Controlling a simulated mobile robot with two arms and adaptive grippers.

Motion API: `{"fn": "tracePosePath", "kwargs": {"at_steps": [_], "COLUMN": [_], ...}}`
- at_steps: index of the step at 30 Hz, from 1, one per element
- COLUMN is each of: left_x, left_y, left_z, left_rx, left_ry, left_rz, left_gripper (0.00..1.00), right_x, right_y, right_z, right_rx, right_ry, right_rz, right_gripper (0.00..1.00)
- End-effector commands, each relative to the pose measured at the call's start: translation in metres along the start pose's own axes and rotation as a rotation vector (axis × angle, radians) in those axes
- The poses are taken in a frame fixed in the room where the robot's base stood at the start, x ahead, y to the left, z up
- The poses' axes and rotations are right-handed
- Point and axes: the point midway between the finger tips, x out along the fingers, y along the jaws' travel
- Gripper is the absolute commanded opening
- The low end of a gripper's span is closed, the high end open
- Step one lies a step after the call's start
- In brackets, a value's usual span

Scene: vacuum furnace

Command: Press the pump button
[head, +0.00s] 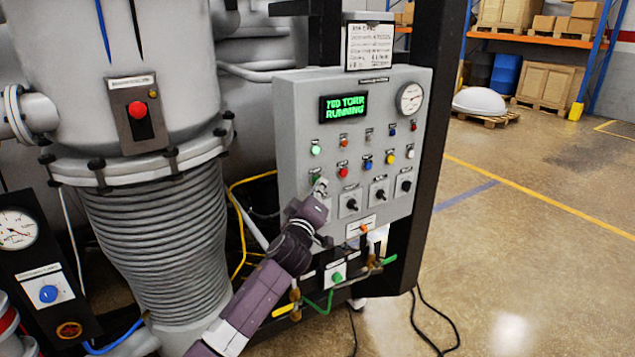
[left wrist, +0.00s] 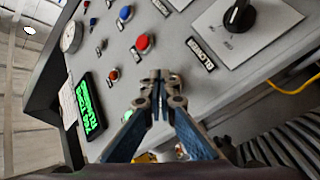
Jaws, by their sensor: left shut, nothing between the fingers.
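The grey control panel (head: 300,105) stands upright in front of me, with rows of coloured buttons and black knobs. Its labels are too small to read, so I cannot tell which button is the pump button. My left gripper (head: 320,187) is shut and empty, its tips at the panel's lower left, left of a red button (head: 343,173). In the left wrist view my gripper tips (left wrist: 160,80) are together in front of the panel face, with the red button (left wrist: 143,43) beyond them. The tips hide the surface behind them; I cannot tell whether they touch it. My right gripper is out of view.
A green display (head: 343,106) reads "RUNNING" under a "TORR" line. A round gauge (head: 410,98) sits at the panel's upper right. A separate box with a red button (head: 138,109) is on the vessel at left. Cables hang below the panel. Floor at right is clear.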

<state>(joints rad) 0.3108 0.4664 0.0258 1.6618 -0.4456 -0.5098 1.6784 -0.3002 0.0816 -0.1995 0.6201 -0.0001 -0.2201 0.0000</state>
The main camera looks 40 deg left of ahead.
Motion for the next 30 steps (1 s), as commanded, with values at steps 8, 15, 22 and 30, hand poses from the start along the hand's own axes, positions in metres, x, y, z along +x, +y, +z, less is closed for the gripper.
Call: {"fn": "tracePosePath", "kwargs": {"at_steps": [8, 15, 22, 30], "left_x": [-0.008, -0.011, -0.013, -0.031], "left_y": [0.006, 0.008, 0.009, 0.022], "left_z": [0.005, 0.007, 0.009, 0.022], "left_rx": [-0.002, 0.001, 0.0, -0.002], "left_ry": [0.001, 0.001, 0.0, 0.0], "left_rz": [0.001, 0.0, 0.0, 0.0], "left_gripper": [0.0, 0.0, 0.0, 0.0], "right_x": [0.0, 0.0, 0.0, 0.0], "right_y": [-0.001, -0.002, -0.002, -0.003], "right_z": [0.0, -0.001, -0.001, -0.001], "right_rx": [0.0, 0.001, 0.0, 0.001], "right_ry": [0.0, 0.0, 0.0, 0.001], "right_rz": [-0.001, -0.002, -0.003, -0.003], "right_gripper": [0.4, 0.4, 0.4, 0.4]}}
